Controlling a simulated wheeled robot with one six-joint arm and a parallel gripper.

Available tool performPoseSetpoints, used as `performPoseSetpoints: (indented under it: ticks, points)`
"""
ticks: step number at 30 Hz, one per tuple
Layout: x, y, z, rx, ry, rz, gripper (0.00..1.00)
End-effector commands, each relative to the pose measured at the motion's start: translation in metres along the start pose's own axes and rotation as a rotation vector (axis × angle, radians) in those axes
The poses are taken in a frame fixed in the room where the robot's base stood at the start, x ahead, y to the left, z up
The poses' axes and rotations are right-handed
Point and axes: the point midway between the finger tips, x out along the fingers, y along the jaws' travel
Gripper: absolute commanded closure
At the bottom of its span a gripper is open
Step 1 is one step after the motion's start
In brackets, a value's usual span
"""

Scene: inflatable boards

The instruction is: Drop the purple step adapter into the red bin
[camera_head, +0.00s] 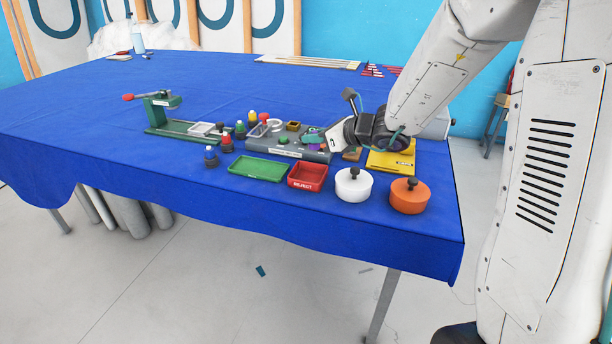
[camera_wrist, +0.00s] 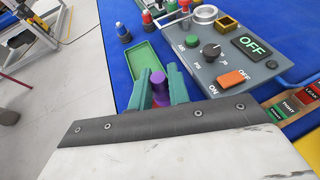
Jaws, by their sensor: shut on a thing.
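My gripper (camera_head: 314,138) is over the grey control box in the head view, its fingers partly hidden by the wrist. In the wrist view my gripper (camera_wrist: 159,88), with teal fingers, is shut on the purple step adapter (camera_wrist: 158,91), a small stepped cylinder. In the head view only a small purple patch of the adapter (camera_head: 313,147) shows. The red bin (camera_head: 307,175), a shallow tray marked REJECT, stands at the table's front, nearer the camera than my gripper.
A green tray (camera_head: 257,168) lies left of the red bin; a white lidded pot (camera_head: 353,186) and an orange one (camera_head: 409,197) stand to its right. The grey control box (camera_wrist: 225,65) carries a knob and buttons. Small bottles (camera_head: 227,142) and a green press (camera_head: 170,125) stand left.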

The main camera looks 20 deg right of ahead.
Motion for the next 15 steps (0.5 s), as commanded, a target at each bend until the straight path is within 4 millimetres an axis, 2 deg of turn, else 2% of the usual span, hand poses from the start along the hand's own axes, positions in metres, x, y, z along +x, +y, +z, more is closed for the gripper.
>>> performPoseSetpoints:
  ticks: [6,15]
  points:
    - [0.009,0.000,-0.020,0.002,0.001,0.000,1.00]
    - [0.012,0.001,-0.025,-0.001,-0.001,0.001,1.00]
